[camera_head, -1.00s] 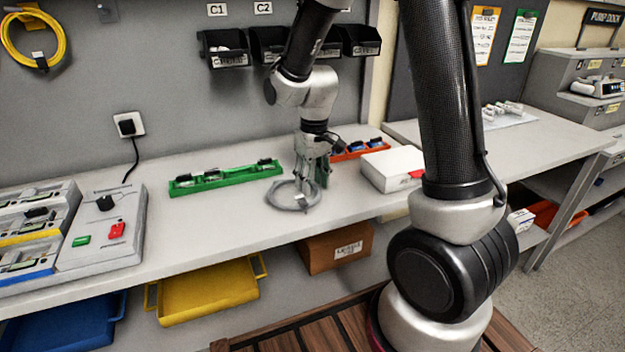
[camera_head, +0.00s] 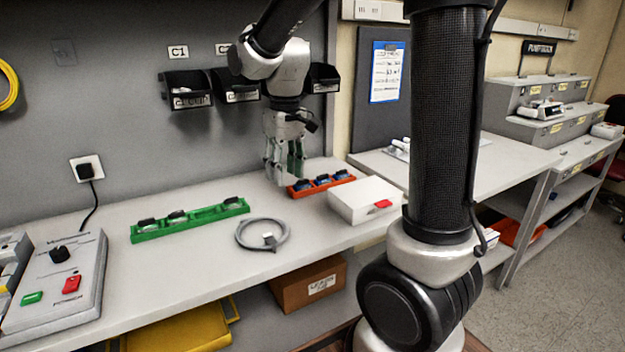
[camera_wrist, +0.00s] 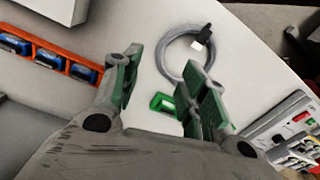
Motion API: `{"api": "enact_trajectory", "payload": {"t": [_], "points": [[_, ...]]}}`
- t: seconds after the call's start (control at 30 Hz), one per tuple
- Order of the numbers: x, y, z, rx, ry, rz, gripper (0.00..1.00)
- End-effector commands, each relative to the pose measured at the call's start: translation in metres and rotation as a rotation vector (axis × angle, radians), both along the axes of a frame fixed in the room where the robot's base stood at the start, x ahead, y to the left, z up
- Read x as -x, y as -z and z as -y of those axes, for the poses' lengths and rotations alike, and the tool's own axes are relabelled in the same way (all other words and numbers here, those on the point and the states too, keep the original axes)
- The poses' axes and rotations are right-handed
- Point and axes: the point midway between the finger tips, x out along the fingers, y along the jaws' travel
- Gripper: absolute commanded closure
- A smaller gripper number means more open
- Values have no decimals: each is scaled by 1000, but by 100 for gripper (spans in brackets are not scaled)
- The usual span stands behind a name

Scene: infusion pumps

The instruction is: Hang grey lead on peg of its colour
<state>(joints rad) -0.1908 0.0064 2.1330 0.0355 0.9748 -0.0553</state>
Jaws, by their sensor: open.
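The grey lead (camera_head: 262,235) lies coiled on the bench, with its plug end at the front of the coil. In the wrist view the lead (camera_wrist: 176,70) lies beyond my fingers, with a dark and white plug at its top right. My gripper (camera_head: 284,178) is open and empty, apart from the lead, behind and right of it, beside the orange rack. Its green-padded fingers (camera_wrist: 160,95) stand wide apart in the wrist view. A yellow coil (camera_head: 8,85) hangs on the wall at far left. I see no grey peg in the current views.
A green rack (camera_head: 190,221) and an orange rack (camera_head: 321,185) hold small devices. A white box (camera_head: 364,200) stands right of the lead. A control panel (camera_head: 62,280) is at left. Black bins (camera_head: 190,92) hang on the wall. The bench front around the lead is clear.

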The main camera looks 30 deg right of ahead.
Motion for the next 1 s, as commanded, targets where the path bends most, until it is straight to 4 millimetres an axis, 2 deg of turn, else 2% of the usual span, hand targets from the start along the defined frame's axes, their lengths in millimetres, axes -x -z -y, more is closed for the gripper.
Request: {"api": "enact_trajectory", "payload": {"t": [0.1, 0.2, 0.3, 0.4, 0.5, 0.67, 1.0], "points": [[38, -30, 23, -8, 49, 78, 57], [81, -49, 44, -13, 100, 152, 57], [122, -58, 60, -15, 148, 222, 57], [155, -60, 71, -15, 186, 282, 57], [177, -57, 78, -13, 215, 322, 57], [191, -55, 81, -13, 234, 348, 57], [191, -55, 81, -13, 233, 348, 55]]}}
